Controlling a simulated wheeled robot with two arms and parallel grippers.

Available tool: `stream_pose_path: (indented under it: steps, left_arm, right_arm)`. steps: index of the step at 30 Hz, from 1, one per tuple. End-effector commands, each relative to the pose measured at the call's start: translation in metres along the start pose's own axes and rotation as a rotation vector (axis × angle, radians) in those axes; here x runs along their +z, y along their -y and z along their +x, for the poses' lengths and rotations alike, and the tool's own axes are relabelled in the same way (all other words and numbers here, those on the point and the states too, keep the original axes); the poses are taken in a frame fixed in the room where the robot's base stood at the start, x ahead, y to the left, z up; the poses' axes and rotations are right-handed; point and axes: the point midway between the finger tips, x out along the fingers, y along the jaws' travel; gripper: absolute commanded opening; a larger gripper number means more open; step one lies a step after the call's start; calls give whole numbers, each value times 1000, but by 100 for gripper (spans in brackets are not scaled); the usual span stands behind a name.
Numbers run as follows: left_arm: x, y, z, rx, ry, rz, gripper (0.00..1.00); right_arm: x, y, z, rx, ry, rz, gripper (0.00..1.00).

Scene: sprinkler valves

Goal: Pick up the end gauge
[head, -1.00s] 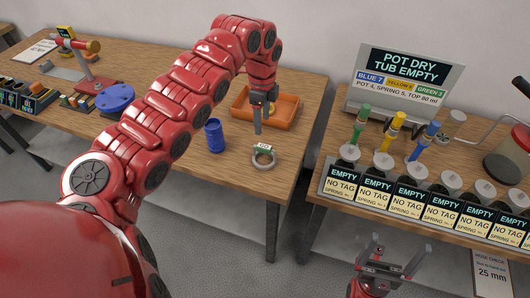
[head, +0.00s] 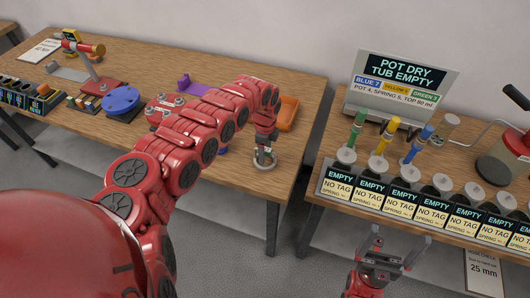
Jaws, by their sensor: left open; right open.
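A grey ring with a small pale tag, which I take to be the end gauge (head: 260,165), lies on the left table near its front right corner. My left gripper (head: 265,154) points down right over it, with the fingertips at the ring. The gripper hides part of the ring, and I cannot tell whether the fingers touch it. The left gripper is open. My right gripper (head: 393,242) is open and empty, low in front of the right table, away from the ring.
An orange tray (head: 289,113) lies behind my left gripper. A blue cup (head: 224,150) is mostly hidden by my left arm. A purple holder (head: 185,84) and a blue disc (head: 120,99) are further left. The right table (head: 335,150) holds a row of labelled pots and a sign.

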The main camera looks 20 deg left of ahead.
Motion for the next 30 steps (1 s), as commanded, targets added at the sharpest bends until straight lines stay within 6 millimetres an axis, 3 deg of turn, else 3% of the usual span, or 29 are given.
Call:
stream_pose_path:
  steps: [9,21,30]
  left_arm:
    - [1,0,7,0,2,0,68]
    - [1,0,6,0,1,0,0]
    - [1,0,6,0,1,0,0]
  right_arm:
    - [0,0,2,0,0,0,100]
    - [0,0,2,0,0,0,100]
    - [0,0,2,0,0,0,100]
